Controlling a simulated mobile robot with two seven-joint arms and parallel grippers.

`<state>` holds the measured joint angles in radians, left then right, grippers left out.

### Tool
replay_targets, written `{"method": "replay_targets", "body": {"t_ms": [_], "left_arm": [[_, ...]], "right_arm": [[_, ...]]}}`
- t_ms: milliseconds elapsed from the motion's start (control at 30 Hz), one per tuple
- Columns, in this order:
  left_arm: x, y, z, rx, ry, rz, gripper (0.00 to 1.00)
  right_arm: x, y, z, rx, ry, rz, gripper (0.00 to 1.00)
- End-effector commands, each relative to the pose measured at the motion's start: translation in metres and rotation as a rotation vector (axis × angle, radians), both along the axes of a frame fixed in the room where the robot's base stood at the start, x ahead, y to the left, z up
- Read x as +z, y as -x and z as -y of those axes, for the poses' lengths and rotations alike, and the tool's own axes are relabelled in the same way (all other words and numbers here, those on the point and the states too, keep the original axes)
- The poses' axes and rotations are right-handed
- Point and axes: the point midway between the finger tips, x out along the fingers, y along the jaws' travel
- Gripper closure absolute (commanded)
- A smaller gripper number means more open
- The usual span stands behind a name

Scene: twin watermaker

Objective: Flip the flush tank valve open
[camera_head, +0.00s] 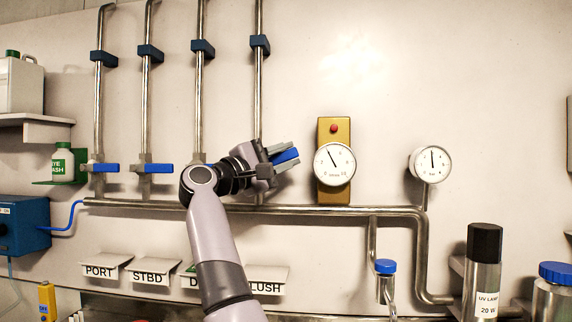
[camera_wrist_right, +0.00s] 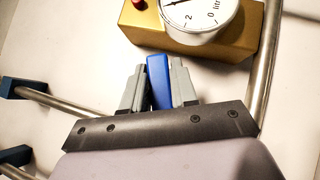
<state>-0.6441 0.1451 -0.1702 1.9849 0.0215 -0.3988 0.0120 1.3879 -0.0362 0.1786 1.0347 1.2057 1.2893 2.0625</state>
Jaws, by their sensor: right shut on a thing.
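The flush tank valve is the fourth from the left, on the vertical pipe above the partly hidden FLUSH label (camera_head: 268,287). Its blue handle (camera_head: 287,156) points right and tilts slightly upward. My right gripper (camera_head: 283,155) is shut on this handle, with grey fingers above and below it. In the right wrist view the blue handle (camera_wrist_right: 159,82) stands between the two fingers of the gripper (camera_wrist_right: 158,88). The valve body is mostly hidden behind the gripper. My left gripper is not in view.
Three other valves on the left have blue handles, such as the leftmost handle (camera_head: 105,168), lying horizontal. A round gauge (camera_head: 335,163) on a yellow block (camera_head: 334,130) with a red button is close right of my gripper. A horizontal pipe (camera_head: 300,210) runs below.

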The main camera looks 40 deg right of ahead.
Motion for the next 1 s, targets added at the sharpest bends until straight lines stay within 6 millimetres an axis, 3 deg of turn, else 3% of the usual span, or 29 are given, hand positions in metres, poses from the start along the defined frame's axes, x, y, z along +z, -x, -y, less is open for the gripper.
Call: {"method": "replay_targets", "body": {"t_ms": [433,1000], "left_arm": [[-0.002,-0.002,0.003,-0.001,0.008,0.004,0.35],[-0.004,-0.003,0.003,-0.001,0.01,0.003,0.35]], "right_arm": [[0.015,-0.008,-0.006,0.002,0.174,-0.218,1.0],[0.019,-0.011,-0.008,0.003,0.214,-0.269,1.0]]}}
